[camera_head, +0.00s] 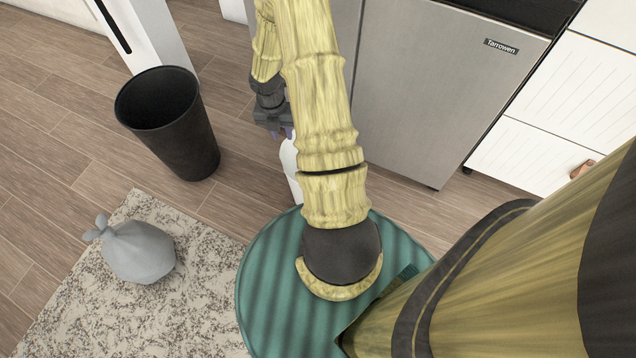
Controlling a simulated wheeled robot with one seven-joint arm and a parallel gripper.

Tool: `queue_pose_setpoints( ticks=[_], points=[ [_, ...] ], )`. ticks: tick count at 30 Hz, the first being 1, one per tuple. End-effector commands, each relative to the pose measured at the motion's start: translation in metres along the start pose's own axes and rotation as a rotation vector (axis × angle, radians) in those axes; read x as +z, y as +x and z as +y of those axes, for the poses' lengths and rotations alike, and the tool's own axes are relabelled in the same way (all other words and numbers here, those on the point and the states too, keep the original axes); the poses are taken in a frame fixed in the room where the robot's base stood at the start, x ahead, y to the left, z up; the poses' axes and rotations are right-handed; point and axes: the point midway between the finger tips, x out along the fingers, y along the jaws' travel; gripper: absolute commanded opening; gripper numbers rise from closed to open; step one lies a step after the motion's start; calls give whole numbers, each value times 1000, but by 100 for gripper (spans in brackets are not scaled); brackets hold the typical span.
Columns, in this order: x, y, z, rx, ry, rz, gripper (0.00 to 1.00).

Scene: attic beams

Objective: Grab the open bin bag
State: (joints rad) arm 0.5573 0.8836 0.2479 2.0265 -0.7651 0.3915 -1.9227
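My gripper (283,132) points down near the upper middle, with small purplish fingertips showing. It is apart from the grey bag. I cannot tell whether its fingers are open or shut, or whether it touches the white object.
A black bin (178,130), open at the top, stands on the wood floor left of my gripper. A steel-fronted appliance (433,90) and white drawers (570,95) line the back right. The speckled rug (200,310) covers the lower left. Floor between bin and rug is clear.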

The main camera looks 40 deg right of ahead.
Motion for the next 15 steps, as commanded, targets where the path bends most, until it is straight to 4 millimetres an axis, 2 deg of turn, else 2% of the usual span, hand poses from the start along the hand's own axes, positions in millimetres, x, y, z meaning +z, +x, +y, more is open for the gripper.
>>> queue_pose_setpoints(
  ticks=[1,7,10,15],
  points=[
    [0,15,1,-1,-1,1,29],
    [0,46,1,-1,0,0,29],
    [0,53,1,0,0,-1,29],
    [0,53,1,1,0,-2,29]
  ],
)
